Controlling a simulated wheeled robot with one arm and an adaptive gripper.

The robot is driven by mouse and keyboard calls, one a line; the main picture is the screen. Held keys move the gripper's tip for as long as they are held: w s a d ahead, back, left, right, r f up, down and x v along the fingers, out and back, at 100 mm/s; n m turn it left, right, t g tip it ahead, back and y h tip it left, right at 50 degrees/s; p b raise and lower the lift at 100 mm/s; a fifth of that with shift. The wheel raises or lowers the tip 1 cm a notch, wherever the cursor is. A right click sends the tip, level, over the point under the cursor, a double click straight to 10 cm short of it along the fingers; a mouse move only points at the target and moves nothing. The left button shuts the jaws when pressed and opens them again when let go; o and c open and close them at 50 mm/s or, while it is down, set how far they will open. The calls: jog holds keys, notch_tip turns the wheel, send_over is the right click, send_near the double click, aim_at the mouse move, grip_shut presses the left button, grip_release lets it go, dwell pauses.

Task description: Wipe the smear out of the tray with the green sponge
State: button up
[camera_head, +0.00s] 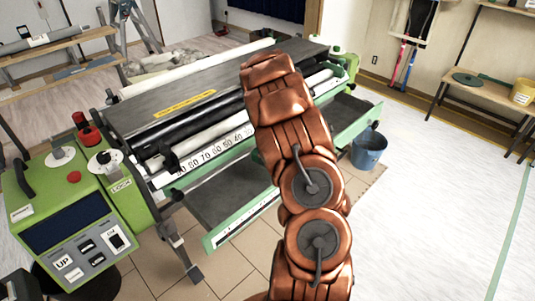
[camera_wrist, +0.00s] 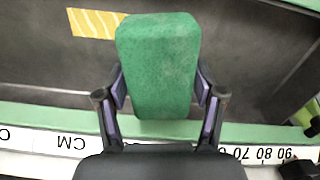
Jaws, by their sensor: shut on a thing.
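My gripper (camera_wrist: 160,88) is shut on the green sponge (camera_wrist: 158,50), one finger on each side of it, in the wrist view. The dark tray (camera_wrist: 50,65) with green edges lies beneath the sponge. A yellow patch with pale slanted stripes (camera_wrist: 93,22) shows on the dark surface just left of the sponge's far end; I cannot tell for sure that it is the smear. I cannot tell whether the sponge touches the tray. In the head view the tray (camera_head: 228,192) is partly covered by my arm, which hides gripper and sponge.
The pasting machine's ruler strip (camera_head: 215,147) runs along the tray; it also shows in the wrist view (camera_wrist: 60,143). A green control box (camera_head: 75,215) stands at left, a blue bucket (camera_head: 369,150) at right. Open floor lies to the right.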

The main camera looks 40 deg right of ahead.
jog(key=shift+a+f+b, duration=0.1)
jog(key=shift+b, duration=0.2)
jog(key=shift+s+f, duration=0.1)
jog(key=shift+f, duration=0.1)
jog(key=shift+f+b, duration=1.3)
jog(key=shift+f, duration=1.7)
